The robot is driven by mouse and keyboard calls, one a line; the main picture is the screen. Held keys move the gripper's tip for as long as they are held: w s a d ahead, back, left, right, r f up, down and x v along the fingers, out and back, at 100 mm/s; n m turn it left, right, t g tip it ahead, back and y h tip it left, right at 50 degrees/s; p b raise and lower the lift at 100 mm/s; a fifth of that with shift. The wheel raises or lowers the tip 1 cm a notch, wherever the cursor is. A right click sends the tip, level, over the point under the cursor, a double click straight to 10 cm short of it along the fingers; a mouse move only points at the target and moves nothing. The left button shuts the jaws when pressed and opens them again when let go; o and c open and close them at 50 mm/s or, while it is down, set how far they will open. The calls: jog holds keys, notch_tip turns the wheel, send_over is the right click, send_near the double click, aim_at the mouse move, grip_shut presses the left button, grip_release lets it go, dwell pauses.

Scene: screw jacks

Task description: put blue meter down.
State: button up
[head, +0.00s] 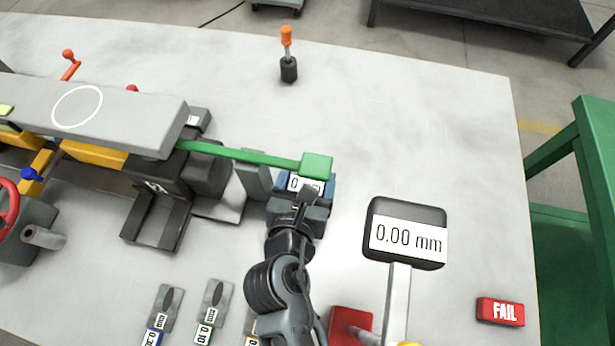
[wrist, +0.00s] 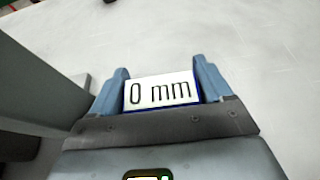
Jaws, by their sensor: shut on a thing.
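The blue meter (wrist: 162,92) is a small block with a white "0 mm" face and a blue edge. In the wrist view it sits between the two blue-grey fingers of my gripper (wrist: 162,82), which is shut on it. In the head view, my gripper (head: 304,188) is over the grey table, with the meter's white face (head: 297,183) partly hidden. A green block (head: 317,165) at the end of a green bar (head: 245,155) overlaps the far side of my gripper in this view. I cannot tell whether the meter touches the table.
A grey upright plate (head: 252,172) stands close left of my gripper. A display reading "0.00 mm" (head: 408,236) and a red FAIL block (head: 500,311) are to the right. Grey labelled pieces (head: 214,303) lie near the front. The table beyond my gripper is mostly clear, with an orange-handled tool (head: 287,55).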

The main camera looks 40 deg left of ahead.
jog(key=shift+f, duration=0.1)
jog(key=o, duration=1.1)
